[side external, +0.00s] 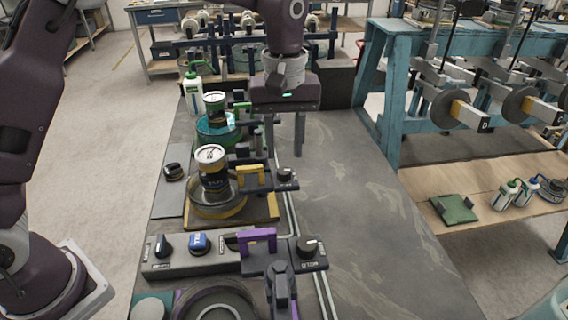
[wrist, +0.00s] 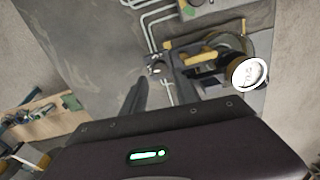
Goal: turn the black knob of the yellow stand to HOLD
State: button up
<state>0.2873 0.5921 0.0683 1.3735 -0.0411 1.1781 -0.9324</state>
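The yellow stand (side external: 272,208) is in the middle of the side view, with a yellow handle (side external: 250,173) and a dark can with a pale lid (side external: 212,168) on it. Its black knob (side external: 287,173) sits on a small dark block at the stand's right end. In the wrist view the knob (wrist: 156,69) is small, just beyond the fingers; its pointer and the HOLD mark are too small to read. My gripper (side external: 285,154) points down above and slightly behind the knob. Its fingers are apart, with nothing between them, and appear not to touch the knob.
A purple-handled stand (side external: 258,236) with another black knob (side external: 307,246) is nearer the camera. A green stand (side external: 203,132) with a can is behind. Pale pipes run along the stands' right side. The grey table (side external: 365,220) to the right is clear.

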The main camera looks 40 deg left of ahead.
aim_at(284, 170)
notch_tip(284, 170, down, 5)
jog(key=shift+f, duration=0.15)
jog(key=shift+c, duration=0.4)
grip_shut()
